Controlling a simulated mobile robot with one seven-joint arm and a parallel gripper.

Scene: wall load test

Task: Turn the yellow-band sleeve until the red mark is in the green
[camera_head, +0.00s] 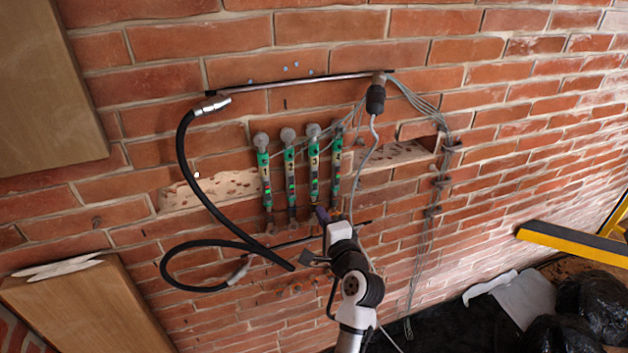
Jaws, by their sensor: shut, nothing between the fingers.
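Several upright green rods hang side by side on the brick wall: a left one (265,175), a second (290,174), a third (313,165) and a right one (337,165). Each has a round grey head and small dark, red or pale marks, too small to read. I cannot tell which sleeve has the yellow band, nor where its red mark sits against the green. My gripper (324,222), at the end of my white and black arm, is at the lower ends of the two right-hand rods. It is shut and empty; its fingertips are hard to make out, and contact cannot be told.
A metal bar (300,82) runs above the rods, with a black hose (183,160) looping down on the left. Grey cables (430,230) hang on the right. Wooden boards (95,310) stand left; a yellow-edged beam (570,243) and black bags (600,300) are right.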

